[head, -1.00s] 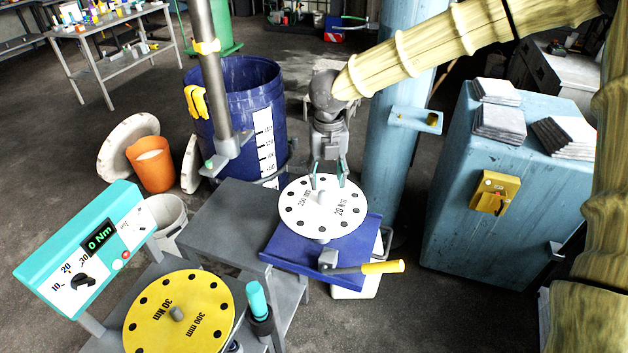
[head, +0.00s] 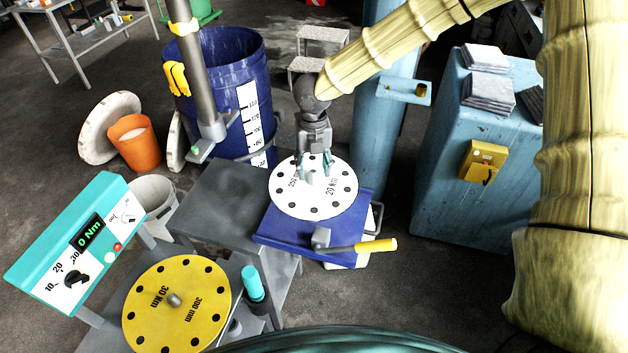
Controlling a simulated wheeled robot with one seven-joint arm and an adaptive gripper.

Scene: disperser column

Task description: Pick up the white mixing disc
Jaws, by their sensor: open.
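The white mixing disc (head: 338,199) lies on the dark blue stand (head: 270,237) near the middle of the head view. It has a ring of dark holes, printed text and a raised centre hub. My gripper (head: 315,176) is directly over the disc's centre, pointing down. Its two green-tipped fingers are apart, one on each side of the hub. Whether they touch the hub cannot be told. The gripper body hides the disc's far edge.
A yellow disc (head: 205,325) sits on the grey bench at lower left, beside a teal torque display (head: 66,240) and a teal-handled tool (head: 253,283). A yellow-handled lever (head: 375,246) sticks out in front of the blue stand. A blue drum (head: 228,60) and a light blue column (head: 372,130) stand behind.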

